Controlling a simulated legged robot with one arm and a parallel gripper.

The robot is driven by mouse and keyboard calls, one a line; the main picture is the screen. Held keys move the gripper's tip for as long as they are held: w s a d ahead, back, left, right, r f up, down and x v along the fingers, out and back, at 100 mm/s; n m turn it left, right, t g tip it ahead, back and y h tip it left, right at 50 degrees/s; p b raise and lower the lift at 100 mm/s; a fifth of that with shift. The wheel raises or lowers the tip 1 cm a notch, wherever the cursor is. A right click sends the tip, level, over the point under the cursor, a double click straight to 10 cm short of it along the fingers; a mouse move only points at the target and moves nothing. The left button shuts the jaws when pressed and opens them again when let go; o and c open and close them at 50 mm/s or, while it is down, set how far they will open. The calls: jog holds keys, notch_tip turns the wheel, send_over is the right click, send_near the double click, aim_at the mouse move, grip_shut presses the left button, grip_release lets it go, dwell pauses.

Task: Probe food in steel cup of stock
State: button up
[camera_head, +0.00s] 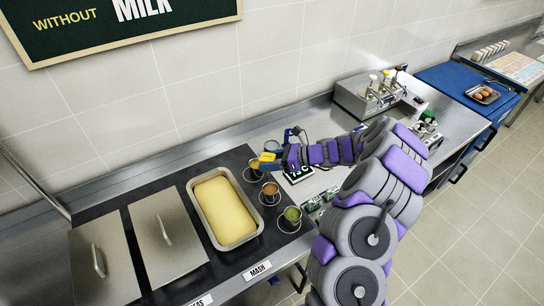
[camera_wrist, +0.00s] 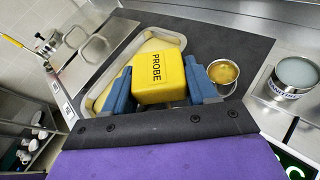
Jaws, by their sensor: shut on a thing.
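My gripper (camera_wrist: 155,85) is shut on a yellow block-shaped probe marked PROBE (camera_wrist: 160,78), held between its two blue fingers. In the head view, the yellow probe (camera_head: 267,157) is at the end of my arm, close above the farthest small steel cup (camera_head: 253,173). In the wrist view, a steel cup of golden liquid (camera_wrist: 222,72) stands just right of the gripper; it looks like the stock. The probe's tip is hidden behind its body, so I cannot tell whether it touches anything.
A tray of mash (camera_head: 226,208) lies left of the cups. A cup with brown contents (camera_head: 270,191) and one with green contents (camera_head: 291,217) stand nearer. Steel lids (camera_head: 168,240) are at the left. A sanitizer pot (camera_wrist: 293,78) stands right of the golden cup.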

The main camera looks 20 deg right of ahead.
jog(key=shift+s+d+f, duration=0.1)
jog(key=shift+s+d, duration=0.1)
jog(key=shift+s, duration=0.05)
jog(key=shift+d, duration=0.35)
jog(key=f+b, duration=0.1)
jog(key=a+f+b, duration=0.1)
jog(key=f, duration=0.1)
jog(key=f+b, duration=0.1)
jog(key=f, duration=0.1)
jog(key=shift+a+b, duration=0.25)
jog(key=shift+b, duration=0.15)
jog(key=shift+d+f+b, duration=0.3)
jog(key=shift+d+f, duration=0.9)
jog(key=shift+f, duration=0.1)
jog(key=shift+s+d+p, duration=0.1)
jog(key=shift+d+p, duration=0.05)
jog(key=shift+p, duration=0.3)
jog(key=shift+a+r, duration=0.1)
jog(key=shift+a, duration=0.75)
